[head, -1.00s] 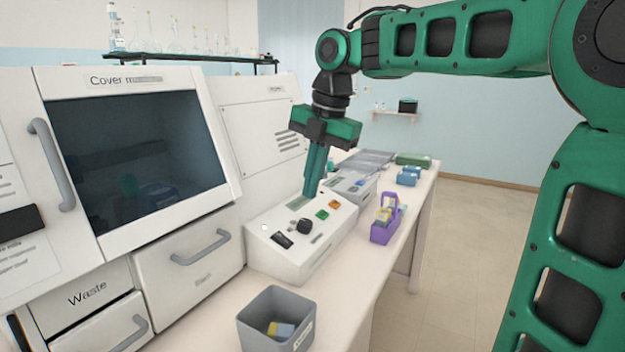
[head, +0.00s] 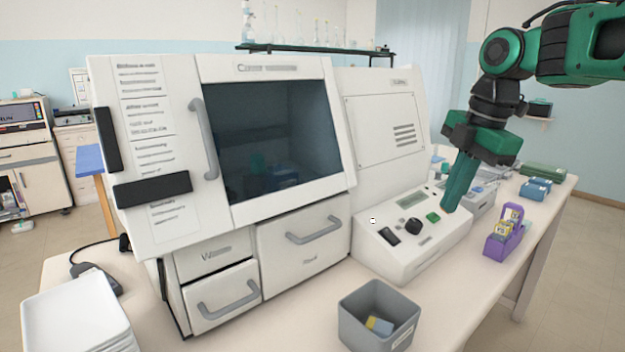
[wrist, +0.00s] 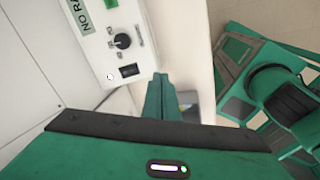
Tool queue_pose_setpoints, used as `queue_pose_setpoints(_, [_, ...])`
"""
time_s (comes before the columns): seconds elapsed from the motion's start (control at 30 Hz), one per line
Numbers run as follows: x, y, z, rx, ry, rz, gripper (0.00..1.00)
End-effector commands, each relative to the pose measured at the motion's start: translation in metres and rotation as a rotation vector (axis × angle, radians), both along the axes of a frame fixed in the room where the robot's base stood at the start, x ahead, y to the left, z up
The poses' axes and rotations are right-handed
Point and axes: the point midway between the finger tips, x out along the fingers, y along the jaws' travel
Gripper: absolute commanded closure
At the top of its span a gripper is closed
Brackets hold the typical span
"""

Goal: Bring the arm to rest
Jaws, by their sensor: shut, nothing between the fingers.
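My green gripper (head: 456,193) hangs from the arm at the right of the head view, fingers pointing down and together, with nothing between them. Its fingertips show in front of the right end of the white control box (head: 392,264), which has a black knob and a green button. I cannot tell whether they touch it. In the wrist view the closed green fingers (wrist: 168,98) point toward the bench, with the control box (wrist: 125,60) beside them at upper left.
The large white machine (head: 285,210) fills the middle. A grey bin (head: 352,318) with yellow and blue pieces, a purple rack (head: 497,247) and blue boxes (head: 535,189) stand on the bench (head: 480,290). White trays (head: 75,318) lie at front left.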

Motion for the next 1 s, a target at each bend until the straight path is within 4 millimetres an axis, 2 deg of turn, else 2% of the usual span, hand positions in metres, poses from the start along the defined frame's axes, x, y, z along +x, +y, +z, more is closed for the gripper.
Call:
queue_pose_setpoints(0.3, [-0.090,-0.066,-0.084,0.114,0.156,-1.036,1.00])
queue_pose_setpoints(0.6, [-0.196,-0.108,-0.165,0.142,0.242,-1.949,1.00])
queue_pose_setpoints(0.7, [-0.222,-0.115,-0.183,0.138,0.248,-2.154,1.00])
queue_pose_setpoints(0.8, [-0.239,-0.118,-0.194,0.134,0.248,-2.281,1.00])
queue_pose_setpoints(1.0, [-0.246,-0.120,-0.199,0.131,0.247,-2.339,1.00])
